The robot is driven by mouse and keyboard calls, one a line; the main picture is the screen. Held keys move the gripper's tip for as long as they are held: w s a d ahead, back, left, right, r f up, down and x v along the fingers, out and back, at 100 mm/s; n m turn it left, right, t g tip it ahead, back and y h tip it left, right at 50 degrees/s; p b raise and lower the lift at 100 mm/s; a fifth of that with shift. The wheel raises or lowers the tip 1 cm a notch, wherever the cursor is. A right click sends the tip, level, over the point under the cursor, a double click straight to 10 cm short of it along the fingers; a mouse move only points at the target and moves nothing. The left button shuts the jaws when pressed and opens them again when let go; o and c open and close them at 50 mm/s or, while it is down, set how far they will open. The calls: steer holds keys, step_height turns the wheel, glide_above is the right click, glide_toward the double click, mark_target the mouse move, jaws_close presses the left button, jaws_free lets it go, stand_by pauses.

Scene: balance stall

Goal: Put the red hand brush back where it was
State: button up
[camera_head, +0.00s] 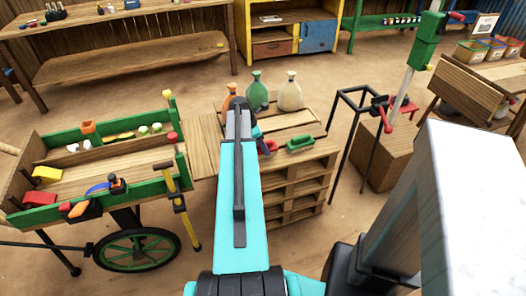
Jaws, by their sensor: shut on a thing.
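My arm reaches forward to a wooden pallet stand (310,170). My gripper (264,146) is over the front part of its top, mostly hidden behind my own wrist and arm. The gripper is shut on the red hand brush (271,146), of which only a small red part shows to the right of the arm. A green hand brush (300,143) lies on the stand just right of the red one. I cannot tell whether the red brush touches the wood.
An orange sack (231,94), a green sack (258,95) and a cream sack (290,95) stand at the back of the pallet stand. A green-sided cart (160,186) is at the left. A black metal frame (344,130) and a wooden box (385,158) are at the right.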

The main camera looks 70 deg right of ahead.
steer(key=shift+f, duration=1.75)
steer(key=shift+f, duration=0.1)
steer(key=o, duration=1.1)
steer(key=shift+v, duration=6.1)
